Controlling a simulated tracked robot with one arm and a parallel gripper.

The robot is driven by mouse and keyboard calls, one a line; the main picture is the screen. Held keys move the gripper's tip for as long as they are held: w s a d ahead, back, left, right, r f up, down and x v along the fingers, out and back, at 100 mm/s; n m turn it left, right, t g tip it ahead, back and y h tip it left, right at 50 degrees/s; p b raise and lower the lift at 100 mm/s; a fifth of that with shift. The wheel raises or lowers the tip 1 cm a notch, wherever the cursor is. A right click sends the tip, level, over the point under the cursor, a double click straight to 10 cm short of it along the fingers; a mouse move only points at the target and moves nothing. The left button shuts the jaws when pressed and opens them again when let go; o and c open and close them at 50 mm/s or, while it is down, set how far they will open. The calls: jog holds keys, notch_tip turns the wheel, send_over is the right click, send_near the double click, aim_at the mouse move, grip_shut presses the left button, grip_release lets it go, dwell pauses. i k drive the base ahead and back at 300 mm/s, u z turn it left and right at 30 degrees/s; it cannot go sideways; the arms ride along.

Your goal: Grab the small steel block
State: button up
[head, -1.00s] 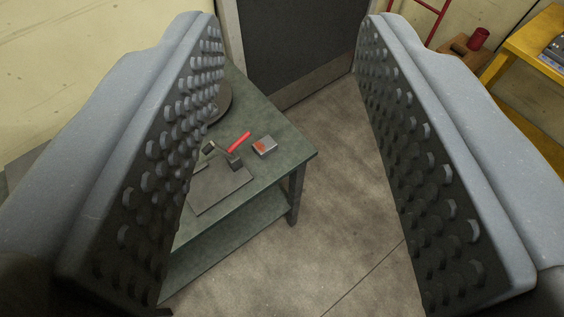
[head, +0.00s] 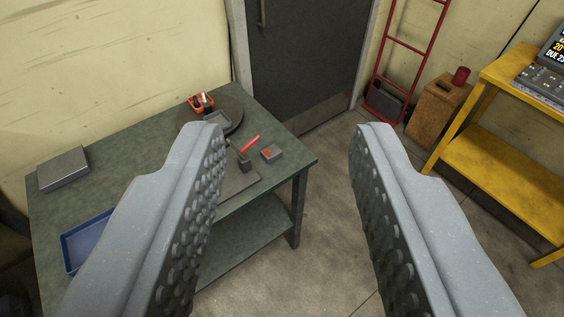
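A small steel block (head: 272,153) with an orange-red patch on its top lies on the green bench (head: 120,150), close to the bench's right corner. My gripper (head: 288,132) is open and empty, its two studded fingers wide apart. In the picture, the block shows between the fingers, nearer the left one. The fingers look well above the bench and do not touch the block. The left finger hides part of the bench top.
A red-handled lever clamp (head: 249,144) on a grey plate sits just left of the block. A round dark disc (head: 228,124) with an orange item (head: 201,102), a grey box (head: 63,169) and a blue tray (head: 84,240) are also on the bench. A yellow shelf (head: 500,150) stands right.

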aim_at(269, 154)
jog(key=u, duration=0.15)
jog(key=i, duration=0.9)
jog(key=z, duration=0.1)
